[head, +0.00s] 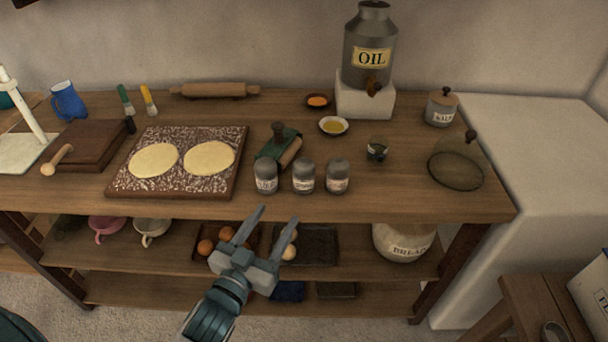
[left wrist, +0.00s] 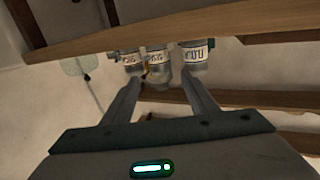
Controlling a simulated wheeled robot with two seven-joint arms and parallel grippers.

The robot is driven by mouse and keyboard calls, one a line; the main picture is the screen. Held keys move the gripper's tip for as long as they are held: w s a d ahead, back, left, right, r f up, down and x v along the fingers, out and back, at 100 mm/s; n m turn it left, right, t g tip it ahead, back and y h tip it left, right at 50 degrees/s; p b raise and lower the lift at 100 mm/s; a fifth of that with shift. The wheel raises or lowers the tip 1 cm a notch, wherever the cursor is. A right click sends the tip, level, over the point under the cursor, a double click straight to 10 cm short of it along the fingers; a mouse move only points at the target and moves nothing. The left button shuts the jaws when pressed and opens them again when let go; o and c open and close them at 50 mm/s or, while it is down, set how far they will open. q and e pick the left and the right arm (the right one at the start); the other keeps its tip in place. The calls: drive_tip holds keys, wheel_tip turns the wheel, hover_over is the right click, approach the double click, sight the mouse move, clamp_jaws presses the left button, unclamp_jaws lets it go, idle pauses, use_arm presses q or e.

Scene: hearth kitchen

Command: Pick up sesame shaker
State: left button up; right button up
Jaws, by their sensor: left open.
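Three small grey-lidded shakers with pale labels stand upright in a row near the front edge of the table: a left one (head: 266,178), a middle one (head: 304,177) and a right one (head: 338,177). The labels are too small to tell which is the sesame shaker. In the left wrist view, labelled jars (left wrist: 196,55) appear upside down beyond my fingers. My left gripper (head: 278,214) is open and empty, in front of the table's front edge and apart from the shakers, its fingers pointing toward them. My right gripper is not in view.
A dough board (head: 240,150) lies left of the shakers, with a green-wrapped item (head: 270,148) behind them. An oil can (head: 369,50) stands on a white block. A glass dome (head: 456,170) is at right. The lower shelf (head: 180,256) holds cups, trays and a bread crock.

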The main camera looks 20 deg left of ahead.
use_arm(q)
drive_tip(key=p, duration=0.1)
approach(299, 182)
drive_tip(key=w, duration=0.2)
drive_tip(key=w+p, duration=0.1)
drive_tip(key=w, duration=0.3)
drive_tip(key=shift+w+d+r, duration=0.1)
drive_tip(key=shift+w+d, duration=0.05)
drive_tip(key=shift+w, duration=0.5)
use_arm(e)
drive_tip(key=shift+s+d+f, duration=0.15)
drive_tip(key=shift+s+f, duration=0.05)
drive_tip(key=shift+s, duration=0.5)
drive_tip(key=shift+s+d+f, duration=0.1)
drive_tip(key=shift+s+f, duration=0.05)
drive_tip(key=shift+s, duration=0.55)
use_arm(q)
drive_tip(key=shift+w+d, duration=0.1)
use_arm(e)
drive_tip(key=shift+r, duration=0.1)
